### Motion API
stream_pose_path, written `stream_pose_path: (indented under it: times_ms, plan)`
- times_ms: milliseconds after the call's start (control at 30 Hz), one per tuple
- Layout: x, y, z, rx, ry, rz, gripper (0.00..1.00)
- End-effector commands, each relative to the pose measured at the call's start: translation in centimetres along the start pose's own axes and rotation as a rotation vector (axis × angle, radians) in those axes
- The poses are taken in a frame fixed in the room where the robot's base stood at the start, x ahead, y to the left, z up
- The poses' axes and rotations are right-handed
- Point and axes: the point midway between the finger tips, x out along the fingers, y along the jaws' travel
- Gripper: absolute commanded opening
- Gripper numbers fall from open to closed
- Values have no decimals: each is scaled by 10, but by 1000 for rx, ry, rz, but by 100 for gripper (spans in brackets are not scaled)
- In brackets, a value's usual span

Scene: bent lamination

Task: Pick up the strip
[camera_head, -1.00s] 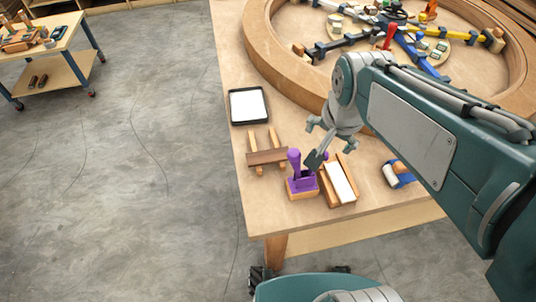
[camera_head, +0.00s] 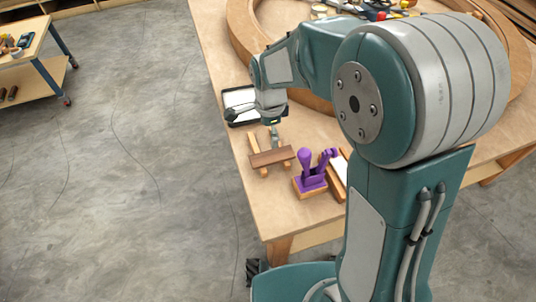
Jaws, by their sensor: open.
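The strip (camera_head: 271,158) is a dark brown wooden piece lying across two lighter wooden rails (camera_head: 256,142) near the left edge of the workbench. My gripper (camera_head: 254,127) is open, with its fingers spread apart. In the picture it is just above the strip, over the far ends of the rails and the front of the black tray. The fingers look empty. The strip lies crosswise and looks clear of the gripper; their exact height gap cannot be told.
A black-rimmed tray (camera_head: 228,96) is partly hidden behind my gripper. A purple tool on a wooden base (camera_head: 310,181) stands right of the strip, beside a pale block (camera_head: 341,170) partly hidden by my arm. A large curved wooden form (camera_head: 243,38) stands behind. The bench edge is close on the left.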

Motion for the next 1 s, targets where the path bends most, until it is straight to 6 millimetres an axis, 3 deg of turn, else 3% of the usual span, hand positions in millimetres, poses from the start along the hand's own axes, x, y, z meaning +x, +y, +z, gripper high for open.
stream_pose_path:
  times_ms: [200, 467, 700, 1000]
  plan:
    - [36, 1, -1, 0, 1, 5, 100]
    - [61, -1, 0, -1, 3, 4, 100]
    - [95, -3, -4, -2, 3, 4, 100]
    - [101, -4, -4, -2, 3, 1, 100]
